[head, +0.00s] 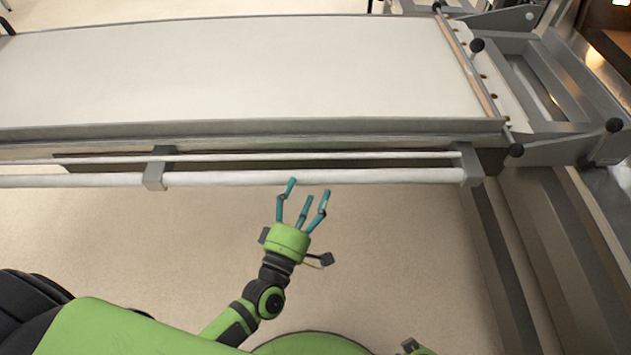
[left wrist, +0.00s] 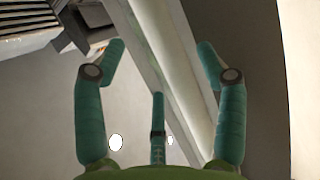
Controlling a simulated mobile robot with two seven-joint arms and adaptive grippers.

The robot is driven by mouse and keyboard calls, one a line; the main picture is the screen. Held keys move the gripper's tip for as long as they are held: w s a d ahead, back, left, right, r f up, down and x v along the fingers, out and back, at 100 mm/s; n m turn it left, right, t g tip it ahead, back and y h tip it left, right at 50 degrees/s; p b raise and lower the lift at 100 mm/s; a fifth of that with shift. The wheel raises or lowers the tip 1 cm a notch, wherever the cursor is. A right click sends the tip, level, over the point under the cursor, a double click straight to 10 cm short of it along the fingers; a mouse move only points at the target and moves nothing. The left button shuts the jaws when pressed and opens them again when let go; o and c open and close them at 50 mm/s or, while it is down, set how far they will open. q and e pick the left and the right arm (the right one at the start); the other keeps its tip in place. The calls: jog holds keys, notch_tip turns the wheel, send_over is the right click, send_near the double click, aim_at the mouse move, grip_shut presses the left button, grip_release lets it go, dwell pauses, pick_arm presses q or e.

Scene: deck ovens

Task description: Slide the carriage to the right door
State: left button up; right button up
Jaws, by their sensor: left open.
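The carriage (head: 230,75) is a long loader with a pale, flat belt surface, crossing the top of the head view. A white handle bar (head: 380,176) runs along its near side, held by grey brackets. My left gripper (head: 308,188) is open and empty, its fingertips at or just short of this bar, left of the right-end bracket. In the left wrist view, the bar (left wrist: 172,60) runs diagonally between the spread teal fingers (left wrist: 160,60). I cannot tell whether they touch it. I cannot make out the right door.
A grey metal frame with black knobs (head: 477,45) joins the carriage's right end. Metal rails (head: 540,250) run down the right side, beside a lit oven opening (head: 608,50) at the top right. The beige floor (head: 400,260) below the bar is clear.

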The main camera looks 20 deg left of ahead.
aim_at(314, 183)
pick_arm(q)
jog(key=x, duration=0.5)
jog(key=shift+w, duration=0.25)
grip_shut()
